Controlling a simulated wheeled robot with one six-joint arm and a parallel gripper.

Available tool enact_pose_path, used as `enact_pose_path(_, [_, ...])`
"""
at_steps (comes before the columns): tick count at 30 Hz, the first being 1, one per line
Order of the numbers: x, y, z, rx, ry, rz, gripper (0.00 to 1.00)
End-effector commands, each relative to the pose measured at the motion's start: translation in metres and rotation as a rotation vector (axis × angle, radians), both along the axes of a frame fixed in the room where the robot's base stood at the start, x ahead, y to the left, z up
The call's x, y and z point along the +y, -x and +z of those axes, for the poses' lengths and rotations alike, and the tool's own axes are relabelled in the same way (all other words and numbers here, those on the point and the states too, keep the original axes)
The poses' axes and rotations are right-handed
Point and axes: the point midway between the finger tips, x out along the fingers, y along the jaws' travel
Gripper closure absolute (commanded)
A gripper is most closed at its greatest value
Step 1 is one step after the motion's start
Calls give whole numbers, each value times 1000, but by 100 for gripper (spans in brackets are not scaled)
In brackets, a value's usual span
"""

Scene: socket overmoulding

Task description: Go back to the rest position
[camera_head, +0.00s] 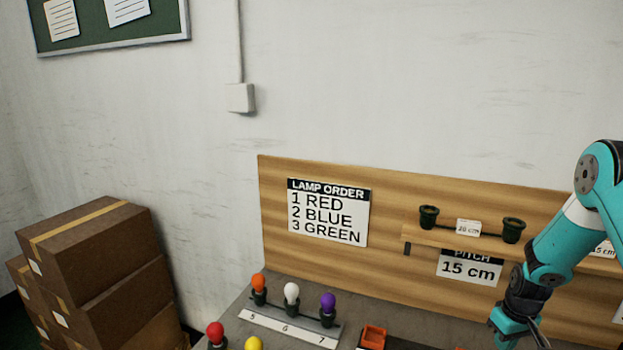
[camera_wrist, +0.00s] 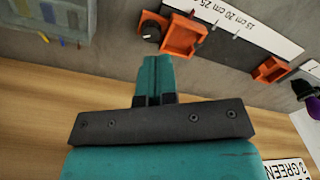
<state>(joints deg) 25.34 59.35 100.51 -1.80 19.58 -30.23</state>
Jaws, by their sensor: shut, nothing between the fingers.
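My gripper (camera_wrist: 154,62) shows in the wrist view with its teal fingers together and nothing between them. It points over the grey worktop, apart from the objects there. In the head view my arm reaches in from the right edge, and its lower end is partly cut off by the bottom of the picture. An orange holder (camera_wrist: 184,37) with a dark round knob (camera_wrist: 151,32) lies beyond the fingertips. A second orange piece (camera_wrist: 270,70) is to its right.
A lamp rack (camera_head: 290,329) holds orange, white and purple bulbs. Red (camera_head: 215,330) and yellow (camera_head: 253,343) bulbs stand in front. A wooden back board (camera_head: 385,215) carries a lamp order sign (camera_head: 328,212) and a shelf. Cardboard boxes (camera_head: 95,250) are stacked at left.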

Motion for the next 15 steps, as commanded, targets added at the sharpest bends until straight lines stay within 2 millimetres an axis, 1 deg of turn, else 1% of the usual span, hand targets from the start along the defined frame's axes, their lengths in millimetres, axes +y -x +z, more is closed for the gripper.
enact_pose_path(1, [20, -9, 26, -21, -10, 25, 100])
enact_pose_path(2, [34, -13, 42, -32, -20, 37, 100])
enact_pose_path(3, [55, -16, 64, -45, -36, 57, 100])
enact_pose_path(4, [72, -16, 82, -54, -51, 72, 100])
enact_pose_path(5, [89, -15, 99, -62, -64, 88, 100])
enact_pose_path(6, [113, -11, 121, -71, -84, 110, 100])
enact_pose_path(8, [147, -1, 152, -82, -112, 145, 100])
enact_pose_path(9, [169, 8, 171, -88, -132, 169, 100])
enact_pose_path(11, [201, 27, 199, -97, -159, 208, 100])
enact_pose_path(12, [221, 41, 216, -101, -178, 233, 100])
enact_pose_path(14, [249, 67, 238, -105, -206, 276, 100])
enact_pose_path(15, [266, 86, 252, -104, -222, 304, 100])
